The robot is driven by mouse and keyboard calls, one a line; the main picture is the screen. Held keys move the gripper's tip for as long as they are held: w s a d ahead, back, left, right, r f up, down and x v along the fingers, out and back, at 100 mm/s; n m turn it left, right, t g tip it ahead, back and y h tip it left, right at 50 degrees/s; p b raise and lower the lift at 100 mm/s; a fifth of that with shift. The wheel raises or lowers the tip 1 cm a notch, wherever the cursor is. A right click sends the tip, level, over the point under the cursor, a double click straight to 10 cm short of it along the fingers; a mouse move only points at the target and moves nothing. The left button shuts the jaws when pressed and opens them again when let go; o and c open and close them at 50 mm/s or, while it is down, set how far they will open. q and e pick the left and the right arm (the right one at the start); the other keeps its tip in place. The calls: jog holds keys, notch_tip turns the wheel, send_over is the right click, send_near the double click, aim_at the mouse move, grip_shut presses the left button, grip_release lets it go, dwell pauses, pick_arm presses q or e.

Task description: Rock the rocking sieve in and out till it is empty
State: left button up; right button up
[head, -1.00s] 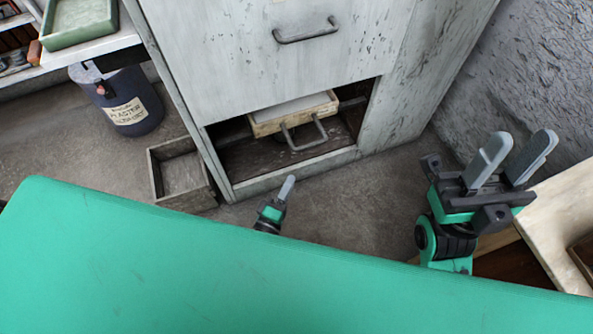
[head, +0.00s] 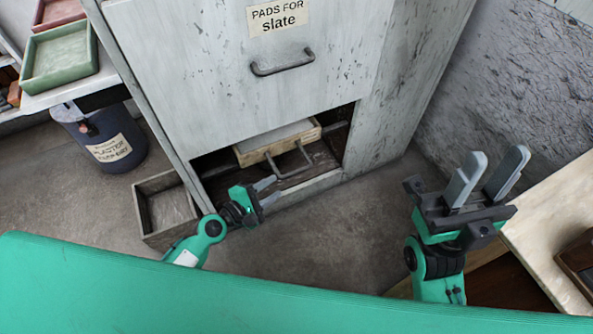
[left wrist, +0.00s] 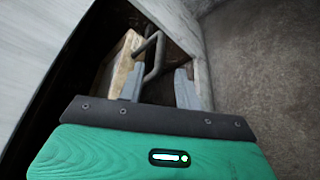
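The rocking sieve (head: 277,142), a shallow wooden frame with a pale top and a grey metal handle (head: 289,163), sits in the low opening of the grey cabinet. It also shows in the left wrist view (left wrist: 121,62), with its handle (left wrist: 152,56) just beyond my fingers. My left gripper (head: 267,191) is open and empty in front of the opening, its fingertips a little short of the handle. My right gripper (head: 485,178) is open and empty at the right, away from the sieve. Whether anything lies in the sieve I cannot tell.
An empty wooden box (head: 168,208) stands on the floor left of the opening. A labelled dark bin (head: 105,140) and a shelf with a green tray (head: 60,62) are further left. A pale-topped table (head: 555,205) stands at the right. The floor before the cabinet is clear.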

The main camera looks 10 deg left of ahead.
aim_at(292, 175)
pick_arm(q)
jog(key=b+x, duration=0.1)
jog(key=x, duration=0.9)
jog(key=shift+w+d, duration=0.1)
jog(key=shift+d, duration=0.05)
grip_shut()
